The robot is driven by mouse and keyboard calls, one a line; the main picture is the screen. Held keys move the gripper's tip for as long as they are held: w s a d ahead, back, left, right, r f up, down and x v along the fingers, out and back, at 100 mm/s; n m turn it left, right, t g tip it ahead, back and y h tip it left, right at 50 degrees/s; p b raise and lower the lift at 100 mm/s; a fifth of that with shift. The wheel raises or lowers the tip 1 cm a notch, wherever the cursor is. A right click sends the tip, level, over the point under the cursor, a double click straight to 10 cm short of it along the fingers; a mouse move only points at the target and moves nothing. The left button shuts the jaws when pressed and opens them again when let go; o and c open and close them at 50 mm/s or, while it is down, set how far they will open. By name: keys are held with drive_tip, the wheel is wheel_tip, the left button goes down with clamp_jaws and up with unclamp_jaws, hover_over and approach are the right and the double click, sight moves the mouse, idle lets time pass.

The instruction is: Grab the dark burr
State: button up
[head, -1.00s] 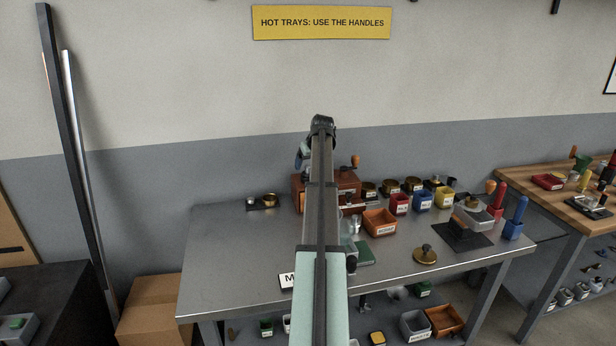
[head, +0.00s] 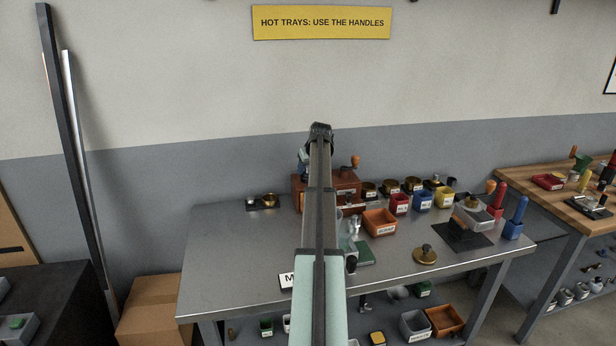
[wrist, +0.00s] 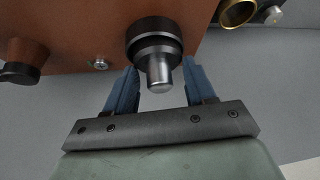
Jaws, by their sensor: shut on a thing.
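The dark burr (wrist: 154,42) shows in the wrist view as a black round body with a stepped collar and a bright steel stub toward the camera. My gripper (wrist: 160,72) has its two blue fingers on either side of it and is shut on it. In the head view my arm covers the burr and most of the gripper, in front of the brown box (head: 346,183).
A dark knob (wrist: 20,72) and a small screw (wrist: 99,64) are on the box. A brass ring (wrist: 238,12) is near its right side. On the steel table (head: 235,255) stand an orange bin (head: 380,222), several small coloured bins and a brass lid (head: 425,256). The table's left front is mostly clear.

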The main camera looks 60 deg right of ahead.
drive_tip(key=c, duration=0.5)
drive_tip(key=shift+o, duration=0.2)
drive_tip(key=shift+r, duration=0.1)
